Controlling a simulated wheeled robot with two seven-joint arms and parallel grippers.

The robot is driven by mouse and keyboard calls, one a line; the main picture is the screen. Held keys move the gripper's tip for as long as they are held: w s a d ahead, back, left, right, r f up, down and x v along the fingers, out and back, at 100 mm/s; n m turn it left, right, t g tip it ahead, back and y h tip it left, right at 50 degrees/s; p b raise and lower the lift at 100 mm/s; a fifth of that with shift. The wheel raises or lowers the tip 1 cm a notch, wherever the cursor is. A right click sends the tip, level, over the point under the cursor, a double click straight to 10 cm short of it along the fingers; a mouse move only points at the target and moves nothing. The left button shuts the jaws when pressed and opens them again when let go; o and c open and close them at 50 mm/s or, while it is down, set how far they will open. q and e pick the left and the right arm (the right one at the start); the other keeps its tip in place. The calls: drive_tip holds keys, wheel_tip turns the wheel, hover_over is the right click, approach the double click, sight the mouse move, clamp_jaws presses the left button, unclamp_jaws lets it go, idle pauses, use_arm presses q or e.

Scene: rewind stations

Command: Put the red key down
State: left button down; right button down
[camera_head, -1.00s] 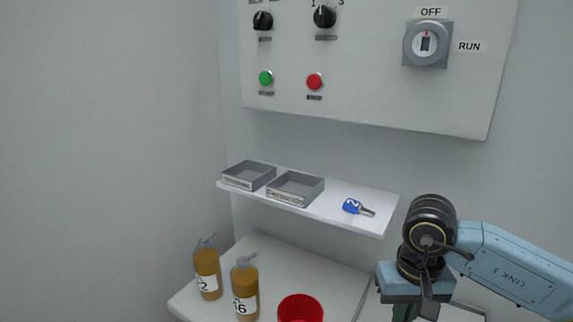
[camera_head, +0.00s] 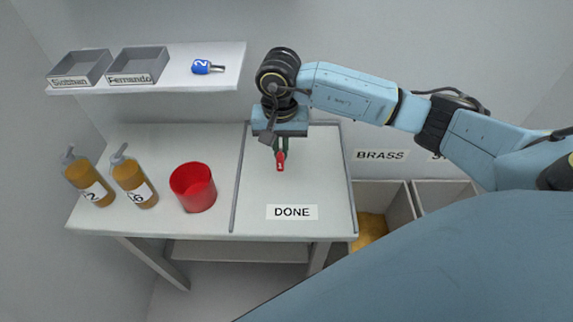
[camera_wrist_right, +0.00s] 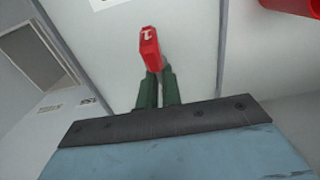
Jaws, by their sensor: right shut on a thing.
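The red key (camera_head: 280,161), marked 1, is held in my right gripper (camera_head: 280,147), which points down over the DONE area (camera_head: 258,195) of the table. In the right wrist view the red key (camera_wrist_right: 151,48) sticks out from between the two green fingers of my right gripper (camera_wrist_right: 157,82), which are shut on it. The red part faces away from the gripper. I cannot tell the exact gap between the key and the table. My left gripper is not in view.
A red cup (camera_head: 193,188) and two amber bottles (camera_head: 88,181) (camera_head: 134,183) stand left of the DONE area. The shelf (camera_head: 225,78) bears two grey trays (camera_head: 80,68) (camera_head: 138,65) and a blue key (camera_head: 202,66). Bins (camera_head: 398,208) stand at the right, one marked BRASS.

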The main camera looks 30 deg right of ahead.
sight(281, 177)
wheel_tip(281, 177, down, 3)
drive_tip(key=shift+f, duration=0.75)
wheel_tip(281, 177, down, 3)
drive_tip(key=shift+f+b, duration=0.1)
drive_tip(key=shift+b, duration=0.25)
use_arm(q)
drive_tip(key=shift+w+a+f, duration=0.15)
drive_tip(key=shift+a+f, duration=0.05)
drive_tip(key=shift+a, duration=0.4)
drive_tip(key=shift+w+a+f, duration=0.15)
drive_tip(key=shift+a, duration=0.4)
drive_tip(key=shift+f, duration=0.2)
use_arm(e)
drive_tip(key=shift+f, duration=0.2)
drive_tip(key=c, duration=1.6)
unclamp_jaws()
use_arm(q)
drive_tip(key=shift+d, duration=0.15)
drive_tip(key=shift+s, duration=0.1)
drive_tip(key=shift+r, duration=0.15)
use_arm(e)
drive_tip(key=shift+r, duration=0.15)
